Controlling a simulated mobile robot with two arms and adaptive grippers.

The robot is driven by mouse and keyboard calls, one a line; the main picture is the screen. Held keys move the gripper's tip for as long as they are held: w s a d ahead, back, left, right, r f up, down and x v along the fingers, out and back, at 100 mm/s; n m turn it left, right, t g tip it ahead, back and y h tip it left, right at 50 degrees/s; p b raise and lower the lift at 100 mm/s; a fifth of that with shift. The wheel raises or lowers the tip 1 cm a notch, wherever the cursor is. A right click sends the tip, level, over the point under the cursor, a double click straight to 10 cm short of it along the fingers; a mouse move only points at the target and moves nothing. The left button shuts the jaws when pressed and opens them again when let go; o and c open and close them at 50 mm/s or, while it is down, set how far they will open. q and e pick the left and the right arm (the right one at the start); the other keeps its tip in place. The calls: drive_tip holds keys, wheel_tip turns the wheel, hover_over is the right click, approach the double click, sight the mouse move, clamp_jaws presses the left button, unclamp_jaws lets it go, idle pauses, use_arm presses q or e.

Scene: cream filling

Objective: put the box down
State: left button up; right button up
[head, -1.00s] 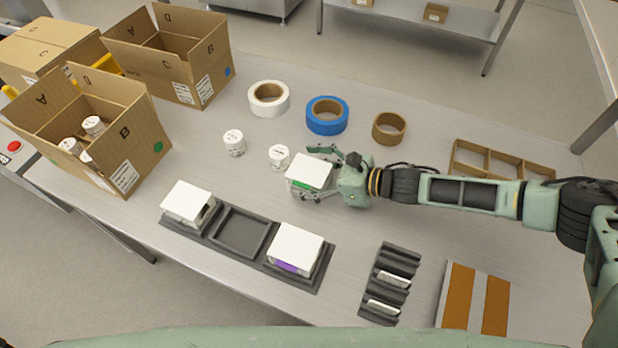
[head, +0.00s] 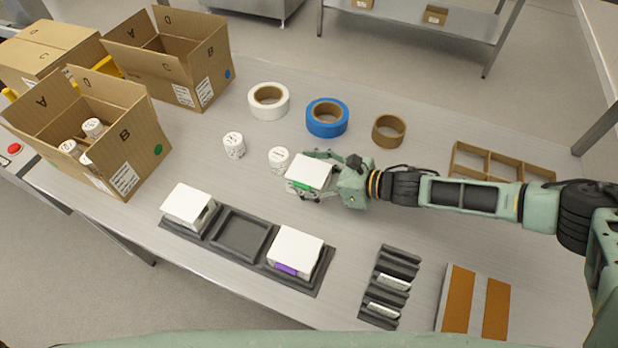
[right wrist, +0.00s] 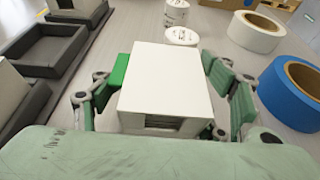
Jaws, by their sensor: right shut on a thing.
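A small white box (head: 310,173) with a green label sits between the fingers of my right gripper (head: 322,176), which is shut on it. In the right wrist view the white box (right wrist: 165,88) fills the middle, with a finger on each side. The box is at or just above the table; I cannot tell whether it touches. A dark three-slot tray (head: 241,234) lies at the front. Its left slot holds a white box (head: 188,205), its middle slot is empty, and its right slot holds a white box with a purple label (head: 295,250). My left gripper is out of view.
Two white jars (head: 234,145) (head: 279,158) stand just beyond the held box. White (head: 268,100), blue (head: 327,117) and brown (head: 389,129) tape rolls lie behind. Open cartons (head: 140,145) stand at left. A dark rack (head: 390,285) lies at the front right. Bare table lies between gripper and tray.

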sight(309, 172)
drive_tip(key=shift+r, duration=0.15)
drive_tip(key=shift+r, duration=0.6)
wheel_tip(309, 172, up, 3)
drive_tip(key=shift+f, duration=0.15)
drive_tip(key=s+d+r, duration=0.6)
drive_tip(key=d+r, duration=0.1)
drive_tip(key=d, duration=0.2)
drive_tip(key=shift+s+d+b, duration=0.2)
drive_tip(key=shift+d+b, duration=0.15)
drive_tip(key=shift+d, duration=0.05)
